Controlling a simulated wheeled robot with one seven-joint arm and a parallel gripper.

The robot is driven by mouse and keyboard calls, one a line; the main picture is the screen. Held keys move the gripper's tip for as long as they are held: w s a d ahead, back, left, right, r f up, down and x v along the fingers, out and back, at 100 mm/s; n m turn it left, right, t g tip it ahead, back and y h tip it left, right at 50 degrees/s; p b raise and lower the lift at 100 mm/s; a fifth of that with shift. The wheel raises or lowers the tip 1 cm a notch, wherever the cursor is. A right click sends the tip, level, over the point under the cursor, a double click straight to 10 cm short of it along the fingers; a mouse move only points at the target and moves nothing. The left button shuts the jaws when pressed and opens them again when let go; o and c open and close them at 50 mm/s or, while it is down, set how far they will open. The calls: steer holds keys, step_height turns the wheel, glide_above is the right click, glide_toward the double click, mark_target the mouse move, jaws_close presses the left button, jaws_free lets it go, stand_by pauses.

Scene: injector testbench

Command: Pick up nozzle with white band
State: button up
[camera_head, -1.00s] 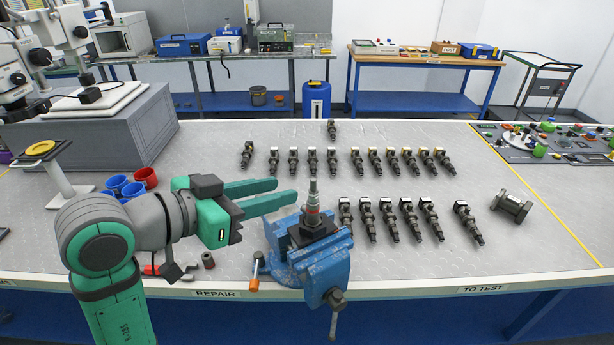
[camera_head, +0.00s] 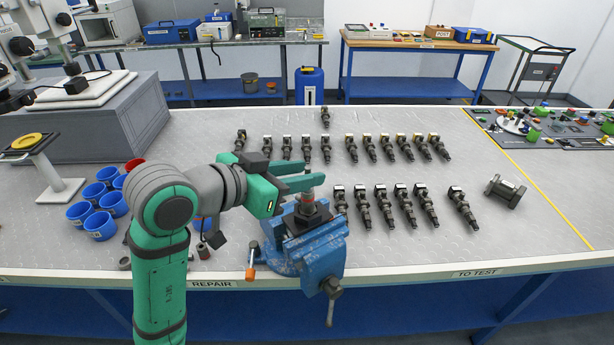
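The bands are too small to tell for sure whether one is white. My gripper (camera_head: 320,172) reaches in from the left at the height of this nozzle's upper part. Its two green fingers are apart, and they partly hide the nozzle's top. I cannot tell whether they touch it. Several dark nozzles with white tops (camera_head: 383,200) lie in the front row to the right. A back row (camera_head: 375,148) has white or yellowish tops.
A lone nozzle (camera_head: 325,117) lies behind the rows. Blue cups (camera_head: 98,228) and a red one (camera_head: 134,164) stand at the left. A dark spool-shaped part (camera_head: 505,191) lies at the right. The grey table (camera_head: 420,250) is clear in front right.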

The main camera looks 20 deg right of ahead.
steer(key=shift+x, duration=0.95)
jaws_close()
steer(key=shift+r, duration=0.1)
